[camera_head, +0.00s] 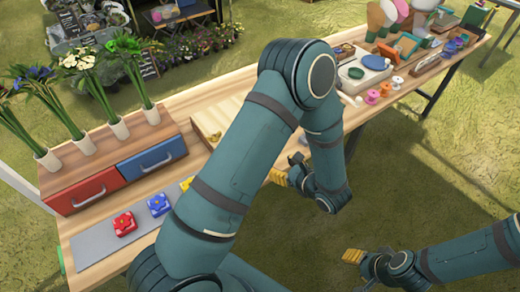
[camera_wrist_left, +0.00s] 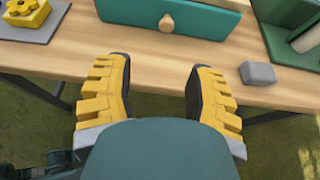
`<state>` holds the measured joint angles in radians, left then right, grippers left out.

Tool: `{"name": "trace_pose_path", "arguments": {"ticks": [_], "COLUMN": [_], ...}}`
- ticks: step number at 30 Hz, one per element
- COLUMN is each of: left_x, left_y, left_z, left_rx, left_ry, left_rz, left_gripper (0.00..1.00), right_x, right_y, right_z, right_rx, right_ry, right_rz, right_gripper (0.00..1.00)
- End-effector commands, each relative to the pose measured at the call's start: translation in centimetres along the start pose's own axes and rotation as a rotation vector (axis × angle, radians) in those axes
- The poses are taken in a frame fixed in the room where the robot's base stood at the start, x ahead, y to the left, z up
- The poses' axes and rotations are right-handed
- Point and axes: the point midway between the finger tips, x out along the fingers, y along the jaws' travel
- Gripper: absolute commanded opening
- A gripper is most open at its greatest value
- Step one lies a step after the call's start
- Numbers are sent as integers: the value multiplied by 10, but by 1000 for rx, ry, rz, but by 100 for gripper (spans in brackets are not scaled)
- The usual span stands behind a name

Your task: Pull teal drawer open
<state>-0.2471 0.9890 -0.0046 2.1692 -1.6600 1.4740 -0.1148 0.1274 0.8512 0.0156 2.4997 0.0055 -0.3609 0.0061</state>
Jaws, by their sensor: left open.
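The teal drawer (camera_wrist_left: 215,22) shows its front at the top of the left wrist view, with a round wooden knob (camera_wrist_left: 167,22). It looks closed, though its upper part is cut off. In the head view my left arm hides it. My left gripper (camera_wrist_left: 158,70) is open and empty, its yellow fingers spread over the table's front edge. The knob lies ahead of the gap between the fingertips, apart from them. In the head view the left gripper (camera_head: 279,177) is partly hidden by its own arm. My right gripper (camera_head: 355,257) is away from the table; its jaw state is unclear.
A red drawer (camera_head: 85,191) and a blue drawer (camera_head: 150,159) stand at the left under potted stems. A grey mat (camera_head: 95,243) holds coloured flower pieces. A small grey block (camera_wrist_left: 257,74) lies right of my left gripper. The wooden table (camera_wrist_left: 60,55) is bare before the teal drawer.

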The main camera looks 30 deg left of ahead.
Motion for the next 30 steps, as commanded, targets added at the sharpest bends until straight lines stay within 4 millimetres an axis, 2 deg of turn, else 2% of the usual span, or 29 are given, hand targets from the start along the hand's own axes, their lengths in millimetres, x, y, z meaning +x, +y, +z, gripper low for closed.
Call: {"name": "trace_pose_path", "arguments": {"ticks": [5, 21, 25, 30], "left_x": [8, 106, 123, 134], "left_y": [-7, -8, -9, -10], "left_z": [6, 8, 9, 9], "left_rx": [2, 2, 1, 3], "left_ry": [-36, -32, -31, -31], "left_rz": [-27, -23, -24, -25], "left_gripper": [54, 54, 54, 54], "right_x": [1, 6, 7, 7], "right_y": [0, 2, 2, 3], "right_z": [0, 2, 3, 3], "right_rx": [0, -2, -2, -2], "right_ry": [-1, -5, -6, -7], "right_rz": [0, -1, -1, -1], "right_gripper": [47, 47, 47, 47]}}
